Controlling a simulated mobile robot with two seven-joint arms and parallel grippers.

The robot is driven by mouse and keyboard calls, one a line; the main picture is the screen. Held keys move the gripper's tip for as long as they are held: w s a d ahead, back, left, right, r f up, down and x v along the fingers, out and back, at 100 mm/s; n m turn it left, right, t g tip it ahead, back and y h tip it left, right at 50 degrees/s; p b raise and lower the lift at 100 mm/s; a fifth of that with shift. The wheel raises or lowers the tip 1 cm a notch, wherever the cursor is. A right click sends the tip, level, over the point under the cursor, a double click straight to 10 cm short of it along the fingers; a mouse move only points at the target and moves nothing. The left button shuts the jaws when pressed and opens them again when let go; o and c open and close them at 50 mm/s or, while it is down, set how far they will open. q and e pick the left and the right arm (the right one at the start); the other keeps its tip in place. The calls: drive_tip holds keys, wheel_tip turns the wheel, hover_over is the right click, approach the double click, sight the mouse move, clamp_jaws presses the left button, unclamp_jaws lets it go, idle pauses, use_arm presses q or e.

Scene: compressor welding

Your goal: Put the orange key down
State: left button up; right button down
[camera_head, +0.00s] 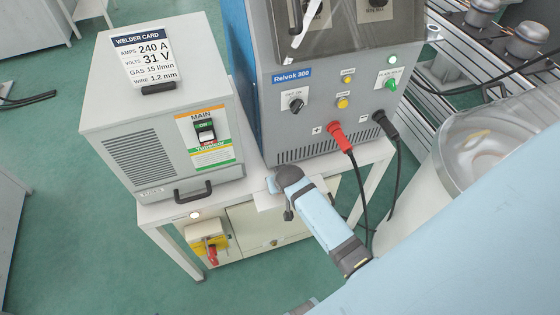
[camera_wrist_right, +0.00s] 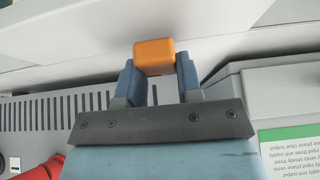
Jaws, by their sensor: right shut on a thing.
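The orange key (camera_wrist_right: 155,56) is a small rounded orange block. In the right wrist view it sits between the two blue-grey fingertips of my right gripper (camera_wrist_right: 156,70), which is shut on it. In the head view my right gripper (camera_head: 273,184) is over the front of the white table, between the grey welder cabinet and the blue-grey power unit. The key cannot be made out in the head view. My left gripper is in neither view.
The welder cabinet (camera_head: 150,130) with a MAIN switch (camera_head: 205,131) stands left of my gripper. The Relvok 300 unit (camera_head: 330,100) with red and black plugs stands behind right. A yellow box with a red handle (camera_head: 208,243) is below the white table (camera_head: 160,212).

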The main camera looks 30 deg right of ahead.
drive_tip(key=shift+f, duration=0.5)
drive_tip(key=c, duration=0.8)
unclamp_jaws()
drive_tip(key=shift+r, duration=0.15)
drive_tip(key=shift+r, duration=0.3)
drive_tip(key=p+v, duration=1)
drive_tip(key=v, duration=0.2)
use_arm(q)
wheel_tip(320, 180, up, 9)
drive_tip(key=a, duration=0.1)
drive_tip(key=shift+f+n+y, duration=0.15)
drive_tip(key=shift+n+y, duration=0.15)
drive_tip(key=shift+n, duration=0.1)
use_arm(e)
drive_tip(key=s+a+r+n+t+y, duration=0.1)
drive_tip(key=s+a, duration=0.1)
drive_tip(key=s, duration=0.2)
drive_tip(key=s+a+r+n+t+y, duration=0.1)
drive_tip(key=s+a+n+t, duration=0.1)
drive_tip(key=s, duration=0.3)
drive_tip(key=s+a+r+n+t+y, duration=0.1)
drive_tip(key=s+a+n+t+y, duration=0.1)
drive_tip(key=s+a, duration=0.1)
drive_tip(key=shift+s+r, duration=0.25)
drive_tip(key=shift+s, duration=0.4)
